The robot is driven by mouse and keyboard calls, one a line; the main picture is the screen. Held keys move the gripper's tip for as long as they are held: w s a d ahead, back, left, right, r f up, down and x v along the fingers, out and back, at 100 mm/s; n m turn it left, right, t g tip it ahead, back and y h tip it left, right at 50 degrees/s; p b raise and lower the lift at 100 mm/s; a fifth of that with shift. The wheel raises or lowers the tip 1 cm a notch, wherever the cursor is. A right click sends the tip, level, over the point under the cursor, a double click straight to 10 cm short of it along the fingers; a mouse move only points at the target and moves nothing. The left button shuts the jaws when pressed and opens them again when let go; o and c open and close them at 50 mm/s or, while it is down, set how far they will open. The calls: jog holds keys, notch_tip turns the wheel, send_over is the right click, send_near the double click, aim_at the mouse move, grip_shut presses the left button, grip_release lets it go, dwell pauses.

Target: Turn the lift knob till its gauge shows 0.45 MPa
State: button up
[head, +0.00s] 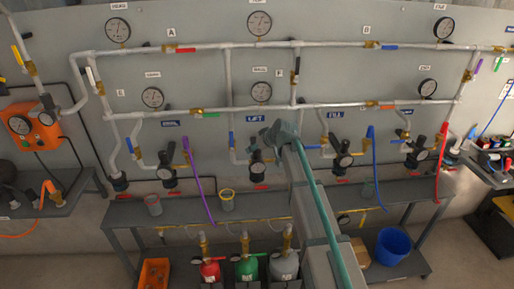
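The blue label (255,118), which seems to read LIFT, is on the grey wall panel in the head view. Below it is a dark regulator with a small round gauge (257,169); its needle is too small to read. The lift knob cannot be told apart from the dark regulator body. My gripper (278,133) is at the end of my arm, just up and right of this regulator in the picture. It overlaps or nearly overlaps the regulator's upper right side; I cannot tell whether they touch. Its fingers cannot be made out.
Similar regulators stand left (167,172) and right (345,161). White pipes (230,80) run across the panel. A purple hose (199,180) and a blue hose (376,170) hang nearby. A bench (122,214) below holds a yellow-rimmed cup (227,201). Gas cylinders (247,268) stand underneath.

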jog(key=c, duration=1)
jog(key=shift+s+f+m+b, duration=0.1)
jog(key=shift+m+b, duration=0.3)
jog(key=shift+b, duration=0.05)
jog(key=shift+m+t+h, duration=0.4)
jog(key=shift+h, duration=0.1)
jog(key=o, duration=1.1)
jog(key=v, duration=1.2)
